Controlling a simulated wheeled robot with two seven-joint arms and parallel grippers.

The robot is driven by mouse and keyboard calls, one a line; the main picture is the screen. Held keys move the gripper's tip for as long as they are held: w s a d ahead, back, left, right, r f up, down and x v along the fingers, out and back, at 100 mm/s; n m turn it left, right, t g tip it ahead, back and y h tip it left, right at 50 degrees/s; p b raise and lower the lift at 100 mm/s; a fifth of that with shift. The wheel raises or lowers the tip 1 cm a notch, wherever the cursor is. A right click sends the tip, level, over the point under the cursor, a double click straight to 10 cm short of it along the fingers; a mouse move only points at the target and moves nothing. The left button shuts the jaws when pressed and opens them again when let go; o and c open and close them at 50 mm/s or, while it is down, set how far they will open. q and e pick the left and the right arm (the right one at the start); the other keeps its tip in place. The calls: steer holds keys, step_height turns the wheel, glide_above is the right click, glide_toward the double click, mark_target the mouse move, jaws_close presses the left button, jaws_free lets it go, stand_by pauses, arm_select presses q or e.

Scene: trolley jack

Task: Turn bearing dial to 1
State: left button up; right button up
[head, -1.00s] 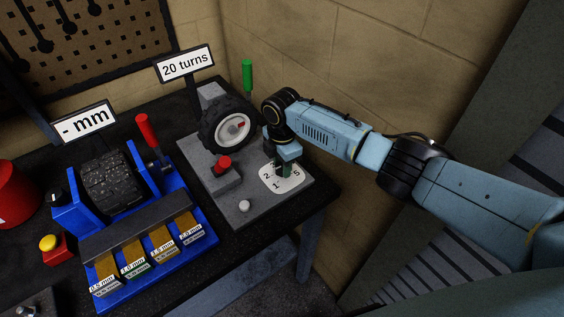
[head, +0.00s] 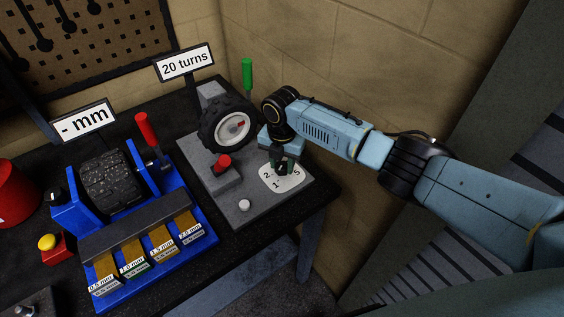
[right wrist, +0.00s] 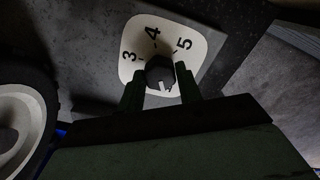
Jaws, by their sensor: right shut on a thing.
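The bearing dial is a dark knob (right wrist: 160,73) with a pale pointer mark, on a white numbered plate (head: 297,181). My right gripper (right wrist: 160,90) is shut on the knob, one finger on each side. In the right wrist view the pointer mark is at the knob's lower edge, away from 3, 4 and 5; the number it faces is hidden. In the head view my gripper (head: 281,167) covers most of the knob. My left gripper is not in view.
A blue fixture (head: 140,262) with several labelled gauges stands left. A brick wall is close behind.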

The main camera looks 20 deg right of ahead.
mark_target(281, 165)
steer(key=shift+a, duration=0.1)
stand_by(0.3)
steer(key=o, duration=1)
steer(key=shift+r, duration=0.1)
step_height(281, 165, up, 13)
steer(key=shift+r, duration=0.15)
